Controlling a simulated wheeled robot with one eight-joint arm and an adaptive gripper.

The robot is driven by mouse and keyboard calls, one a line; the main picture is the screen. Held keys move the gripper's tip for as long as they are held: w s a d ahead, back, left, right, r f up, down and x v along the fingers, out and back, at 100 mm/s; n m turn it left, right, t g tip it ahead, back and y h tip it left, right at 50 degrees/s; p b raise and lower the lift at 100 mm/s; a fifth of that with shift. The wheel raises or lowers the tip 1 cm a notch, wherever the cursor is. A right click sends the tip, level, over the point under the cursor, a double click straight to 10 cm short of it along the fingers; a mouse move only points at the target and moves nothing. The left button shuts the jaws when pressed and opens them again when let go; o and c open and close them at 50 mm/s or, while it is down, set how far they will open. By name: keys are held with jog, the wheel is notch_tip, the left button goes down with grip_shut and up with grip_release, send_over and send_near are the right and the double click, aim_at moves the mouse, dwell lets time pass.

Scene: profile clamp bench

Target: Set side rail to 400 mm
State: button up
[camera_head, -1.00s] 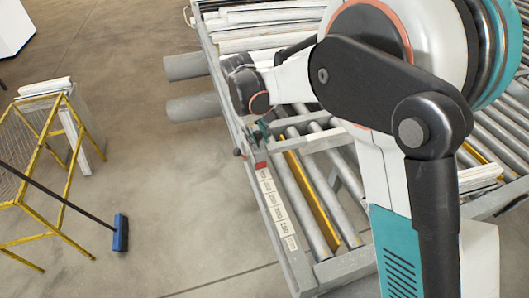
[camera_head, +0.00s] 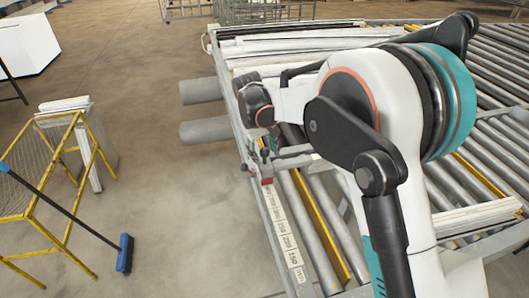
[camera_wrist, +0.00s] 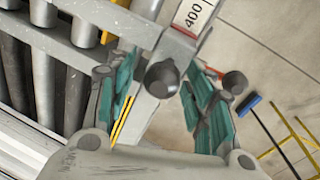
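The scale strip (camera_head: 285,235) runs along the near-left edge of the roller bench. Its grey slide clamp (camera_wrist: 180,45) shows in the wrist view, with a red edge beside the printed 400. The red marker (camera_head: 267,181) also shows in the head view. A dark round knob (camera_wrist: 162,78) sits on the clamp side. My gripper (camera_wrist: 163,95) is open, with its teal fingers on either side of the knob and visible gaps. In the head view my gripper (camera_head: 263,154) is small and partly hidden at the clamp. I cannot tell exactly where the side rail begins.
A second dark knob (camera_wrist: 235,83) projects to the right of the clamp. Rollers (camera_head: 320,225) fill the bench. A yellow frame (camera_head: 45,200) and a blue broom (camera_head: 125,253) stand left, with open floor between them and the bench.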

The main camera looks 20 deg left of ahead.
notch_tip(320, 180, up, 12)
jog(key=s+a, duration=0.1)
jog(key=shift+s+a, duration=0.3)
jog(key=shift+s, duration=0.05)
jog(key=shift+f, duration=0.1)
dwell(0.5)
